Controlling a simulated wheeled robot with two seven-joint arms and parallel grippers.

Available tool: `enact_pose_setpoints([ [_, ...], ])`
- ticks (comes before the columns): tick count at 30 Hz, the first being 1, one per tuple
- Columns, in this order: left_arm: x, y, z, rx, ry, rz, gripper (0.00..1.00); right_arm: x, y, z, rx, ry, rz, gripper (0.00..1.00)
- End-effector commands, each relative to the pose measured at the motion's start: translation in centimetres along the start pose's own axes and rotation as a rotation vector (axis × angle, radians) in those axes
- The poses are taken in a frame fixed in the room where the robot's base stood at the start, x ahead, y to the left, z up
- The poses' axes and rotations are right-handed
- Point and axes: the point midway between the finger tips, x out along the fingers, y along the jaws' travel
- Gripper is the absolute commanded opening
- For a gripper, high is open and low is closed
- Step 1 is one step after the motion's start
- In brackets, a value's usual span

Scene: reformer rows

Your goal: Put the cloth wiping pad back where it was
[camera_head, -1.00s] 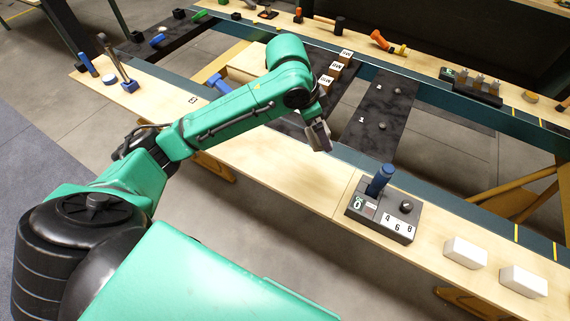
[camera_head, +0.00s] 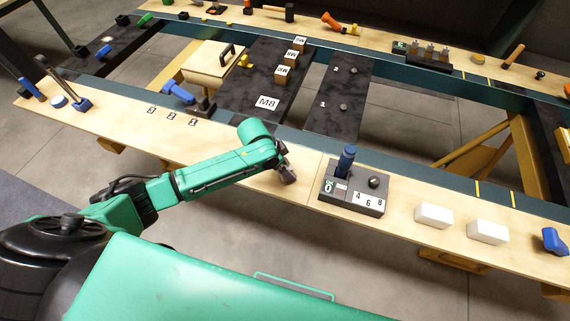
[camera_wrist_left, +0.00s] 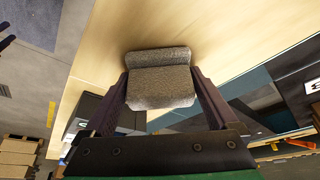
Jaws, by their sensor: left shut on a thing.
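The cloth wiping pad (camera_wrist_left: 160,84) is a grey, rough-textured folded or rolled piece, seen in the left wrist view between my two dark fingers. My left gripper (camera_wrist_left: 159,98) is shut on it. In the head view my left gripper (camera_head: 288,174) is at the near light-wood bench (camera_head: 225,150), just left of the black control box. The pad is small and hard to make out there. In the wrist view bare wood lies beyond the pad; I cannot tell whether the pad touches it. My right gripper is not in view.
The control box (camera_head: 352,193) with a blue handle (camera_head: 346,158) stands close to the right of my gripper. Two white blocks (camera_head: 433,215) (camera_head: 487,231) lie farther right. A blue clamp-like tool (camera_head: 178,93) is behind, left. The bench left of my gripper is mostly clear.

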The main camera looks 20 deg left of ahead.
Motion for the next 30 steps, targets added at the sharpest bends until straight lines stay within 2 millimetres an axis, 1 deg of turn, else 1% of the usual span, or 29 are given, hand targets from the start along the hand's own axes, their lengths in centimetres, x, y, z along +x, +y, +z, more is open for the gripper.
enact_pose_setpoints([
  [5,0.3,0.0,0.1,-0.001,0.0,0.0,0.48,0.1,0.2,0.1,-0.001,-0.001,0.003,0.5],
  [6,0.2,0.0,0.1,-0.001,0.0,0.0,1.0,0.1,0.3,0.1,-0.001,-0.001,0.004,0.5],
  [13,0.1,-0.1,0.1,-0.001,0.0,0.0,1.0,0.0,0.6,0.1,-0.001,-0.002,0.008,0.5],
  [17,-0.6,-0.1,0.0,-0.002,0.0,-0.001,1.0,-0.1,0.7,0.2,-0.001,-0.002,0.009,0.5],
  [20,-2.1,-0.1,0.0,-0.003,0.001,-0.001,1.0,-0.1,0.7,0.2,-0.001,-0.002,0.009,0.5],
  [23,-4.1,-0.2,0.0,0.0,0.002,-0.003,1.0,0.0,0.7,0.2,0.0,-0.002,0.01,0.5],
  [30,-9.5,-0.1,0.0,0.0,-0.001,-0.003,1.0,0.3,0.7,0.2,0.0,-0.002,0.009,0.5],
])
